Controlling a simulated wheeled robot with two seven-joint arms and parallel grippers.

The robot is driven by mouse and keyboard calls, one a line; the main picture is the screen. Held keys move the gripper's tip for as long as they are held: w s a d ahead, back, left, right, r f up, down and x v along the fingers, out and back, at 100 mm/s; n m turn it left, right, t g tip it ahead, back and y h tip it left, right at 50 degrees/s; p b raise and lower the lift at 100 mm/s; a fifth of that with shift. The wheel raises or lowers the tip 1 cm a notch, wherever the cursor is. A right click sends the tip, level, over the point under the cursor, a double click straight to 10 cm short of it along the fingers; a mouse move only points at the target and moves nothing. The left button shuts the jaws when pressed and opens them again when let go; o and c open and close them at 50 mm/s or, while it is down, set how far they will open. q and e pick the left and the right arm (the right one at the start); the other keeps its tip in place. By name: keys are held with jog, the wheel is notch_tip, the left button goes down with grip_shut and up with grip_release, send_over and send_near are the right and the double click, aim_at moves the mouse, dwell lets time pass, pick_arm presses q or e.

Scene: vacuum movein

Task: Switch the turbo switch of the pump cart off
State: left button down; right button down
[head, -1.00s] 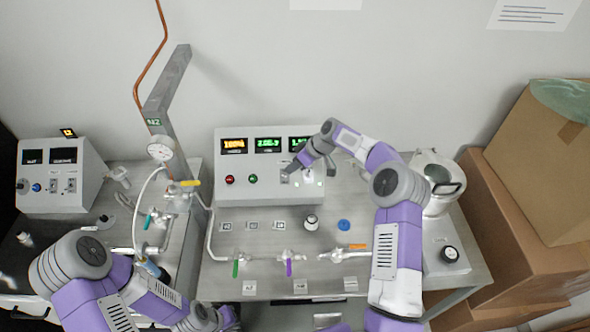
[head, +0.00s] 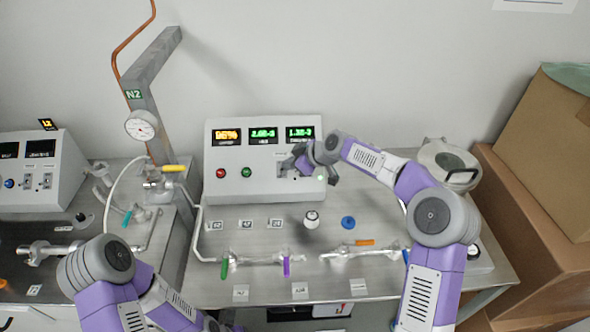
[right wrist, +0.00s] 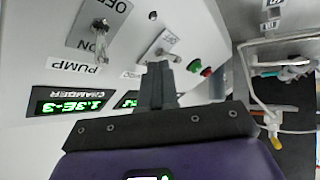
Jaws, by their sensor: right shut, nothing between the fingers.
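The pump cart's control box (head: 225,185) is a light panel with three lit displays, a red and a green button, and toggle switches. My right gripper (head: 300,160) is at the right part of its front, fingers shut and empty. In the right wrist view the shut fingertips (right wrist: 157,75) are close to a toggle switch (right wrist: 166,54) on a metal plate. Its label is mostly hidden by the fingers, and I cannot tell contact. Another toggle (right wrist: 100,25), labelled PUMP with ON and OFF marks, is to its left. My left gripper is out of view.
A gauge (head: 141,126) on a grey post stands left of the box. Valves with coloured handles, such as an orange one (head: 365,242), lie on the cart top. Cardboard boxes (head: 530,150) stand at the right. A second control box (head: 40,175) is at the left.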

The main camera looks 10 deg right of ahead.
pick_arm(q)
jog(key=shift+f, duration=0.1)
pick_arm(e)
jog(key=shift+s, duration=0.1)
jog(key=shift+s+r+b, duration=0.15)
jog(key=shift+s+b, duration=0.5)
jog(key=shift+b, duration=0.05)
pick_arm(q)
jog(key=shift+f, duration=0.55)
